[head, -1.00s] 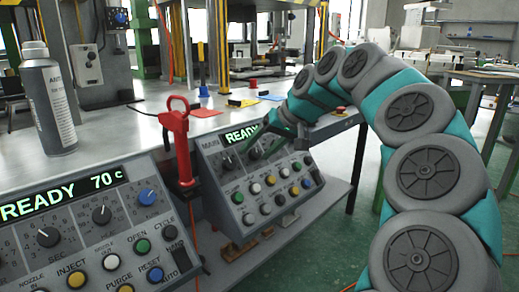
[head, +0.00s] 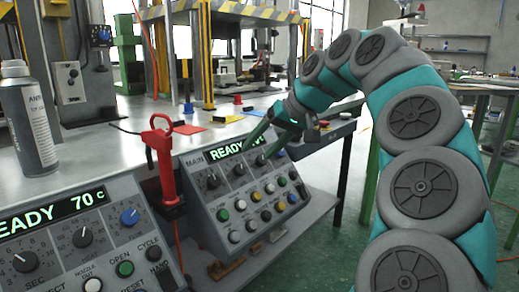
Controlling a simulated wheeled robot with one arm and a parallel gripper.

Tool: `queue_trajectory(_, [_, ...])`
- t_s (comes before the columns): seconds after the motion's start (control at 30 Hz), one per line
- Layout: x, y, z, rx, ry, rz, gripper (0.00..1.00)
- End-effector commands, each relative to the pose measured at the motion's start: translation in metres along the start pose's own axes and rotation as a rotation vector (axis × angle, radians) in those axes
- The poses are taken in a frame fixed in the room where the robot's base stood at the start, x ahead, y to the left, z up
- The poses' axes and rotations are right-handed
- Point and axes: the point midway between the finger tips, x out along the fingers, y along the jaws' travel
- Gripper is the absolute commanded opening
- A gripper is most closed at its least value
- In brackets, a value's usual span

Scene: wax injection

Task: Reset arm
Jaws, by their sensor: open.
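My arm, grey and teal with round joint covers, arches in from the right of the head view. My gripper (head: 262,146) is at its end, over the top of the right control panel (head: 226,212). Its teal fingers are apart and nothing shows between them. The fingers partly cover this panel's green READY display (head: 228,153). I cannot tell whether a fingertip touches a knob.
The left control panel (head: 75,251) shows READY 70 C. A red handle (head: 164,165) stands between the panels. A spray can (head: 29,118) stands on the bench (head: 95,150). Small coloured parts, including a red cup (head: 238,100), lie behind my gripper.

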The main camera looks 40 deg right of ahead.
Motion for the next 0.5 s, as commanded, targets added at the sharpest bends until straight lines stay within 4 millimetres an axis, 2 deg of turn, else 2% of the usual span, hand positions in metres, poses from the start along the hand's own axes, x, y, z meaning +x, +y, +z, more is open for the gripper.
queue_trajectory(0.37, [0.002, -0.004, 0.002, -0.007, -0.006, 0.000, 0.68])
queue_trajectory(0.47, [0.010, -0.023, 0.011, -0.043, -0.038, 0.000, 0.68])
queue_trajectory(0.5, [0.017, -0.036, 0.018, -0.067, -0.061, 0.000, 0.68])
